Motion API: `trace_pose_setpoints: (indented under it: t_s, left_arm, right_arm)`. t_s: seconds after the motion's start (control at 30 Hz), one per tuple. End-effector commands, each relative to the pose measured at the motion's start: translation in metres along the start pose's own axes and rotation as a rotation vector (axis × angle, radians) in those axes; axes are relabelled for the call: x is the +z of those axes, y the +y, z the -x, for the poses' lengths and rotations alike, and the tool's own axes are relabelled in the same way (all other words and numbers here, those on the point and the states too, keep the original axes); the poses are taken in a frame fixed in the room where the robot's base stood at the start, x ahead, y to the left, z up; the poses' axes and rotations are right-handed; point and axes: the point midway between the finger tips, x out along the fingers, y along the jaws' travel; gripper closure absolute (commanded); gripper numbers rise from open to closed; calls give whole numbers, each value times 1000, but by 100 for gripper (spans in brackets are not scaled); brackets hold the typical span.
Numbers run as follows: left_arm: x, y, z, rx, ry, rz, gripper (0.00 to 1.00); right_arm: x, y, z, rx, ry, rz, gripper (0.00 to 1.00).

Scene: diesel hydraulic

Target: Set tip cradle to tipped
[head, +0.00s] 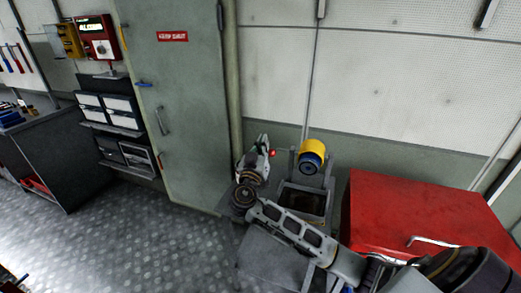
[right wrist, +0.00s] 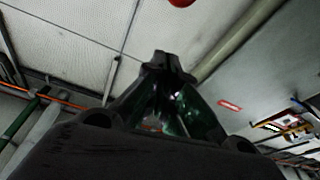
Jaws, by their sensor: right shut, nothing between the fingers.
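The tip cradle (head: 293,163) appears to be the grey frame holding a yellow and dark blue drum (head: 311,153). The drum sits over an open grey bin (head: 303,201). A red ball knob (head: 272,152) shows left of the drum, and what looks like the same knob (right wrist: 180,2) is at the top edge of the right wrist view. My right gripper (head: 265,142) is beside the knob in the head view. Its fingers (right wrist: 168,64) are shut together and empty in the wrist view. I cannot tell whether it touches the knob. My left gripper is not in view.
A red cabinet (head: 410,215) with a metal handle stands to the right. A grey door (head: 178,115) is behind on the left, beside shelves of bins (head: 108,110) and a workbench (head: 60,160). The patterned floor (head: 140,240) at left centre is clear.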

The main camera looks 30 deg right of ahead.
Motion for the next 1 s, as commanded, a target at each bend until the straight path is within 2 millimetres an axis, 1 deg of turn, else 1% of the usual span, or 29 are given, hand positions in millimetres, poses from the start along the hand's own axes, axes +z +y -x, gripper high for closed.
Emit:
trace_pose_setpoints:
  t_s: [0.03, 0.2, 0.3, 0.4, 0.63, 0.8, 1.0]
  left_arm:
    - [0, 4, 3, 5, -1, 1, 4]
    - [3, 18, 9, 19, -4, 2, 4]
    - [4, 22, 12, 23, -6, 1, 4]
    - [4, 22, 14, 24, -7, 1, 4]
    - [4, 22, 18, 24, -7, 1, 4]
    - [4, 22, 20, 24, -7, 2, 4]
    - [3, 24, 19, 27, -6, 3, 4]
  right_arm:
    - [-2, 1, -8, 1, 2, 0, 100]
    - [-2, 1, -27, 2, 1, 0, 100]
    - [-2, 1, -38, 2, 1, 0, 100]
    - [10, 0, -34, -1, -1, 3, 100]
    - [30, 0, -26, -1, -2, 1, 100]
    - [37, 1, -24, 1, -1, 1, 100]
    - [38, 0, -23, 0, -1, -1, 100]
